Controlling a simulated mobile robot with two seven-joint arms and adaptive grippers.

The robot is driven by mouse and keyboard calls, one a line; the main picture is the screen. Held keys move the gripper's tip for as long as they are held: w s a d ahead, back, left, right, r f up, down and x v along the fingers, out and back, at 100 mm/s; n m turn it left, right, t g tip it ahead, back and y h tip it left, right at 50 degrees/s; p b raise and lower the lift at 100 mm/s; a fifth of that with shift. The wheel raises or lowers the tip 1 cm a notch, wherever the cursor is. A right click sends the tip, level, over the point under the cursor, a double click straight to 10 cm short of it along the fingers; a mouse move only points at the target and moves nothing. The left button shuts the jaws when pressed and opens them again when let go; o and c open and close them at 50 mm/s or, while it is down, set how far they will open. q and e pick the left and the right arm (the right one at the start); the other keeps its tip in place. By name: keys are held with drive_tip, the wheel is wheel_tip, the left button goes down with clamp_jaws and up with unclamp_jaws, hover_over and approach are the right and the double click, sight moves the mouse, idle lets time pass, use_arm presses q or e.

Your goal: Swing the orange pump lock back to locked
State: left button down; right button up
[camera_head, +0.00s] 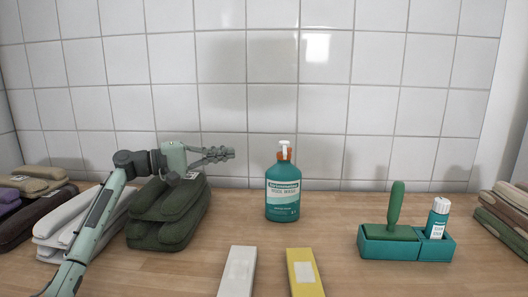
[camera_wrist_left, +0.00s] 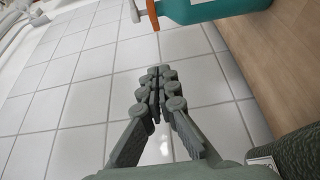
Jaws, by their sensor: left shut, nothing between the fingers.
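A teal pump bottle (camera_head: 283,200) stands upright on the wooden counter in front of the tiled wall. The orange pump lock (camera_head: 285,154) sits at its neck, under the white pump head (camera_head: 285,144). The lock's exact swing position is too small to tell. My right gripper is out of view.
Dark green folded cloths (camera_head: 165,222) lie below my left gripper, with grey (camera_head: 75,222) ones further left. A teal caddy (camera_head: 405,243) with a brush and small bottle stands right. White (camera_head: 237,272) and yellow (camera_head: 301,277) slabs lie in front. The counter around the bottle is clear.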

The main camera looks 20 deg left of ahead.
use_arm(q)
drive_tip(key=s+d+p+x, duration=0.1)
drive_tip(key=s+p+x, duration=0.1)
drive_tip(key=x, duration=1)
drive_tip(key=shift+w+d, duration=0.25)
drive_tip(key=shift+d, duration=0.45)
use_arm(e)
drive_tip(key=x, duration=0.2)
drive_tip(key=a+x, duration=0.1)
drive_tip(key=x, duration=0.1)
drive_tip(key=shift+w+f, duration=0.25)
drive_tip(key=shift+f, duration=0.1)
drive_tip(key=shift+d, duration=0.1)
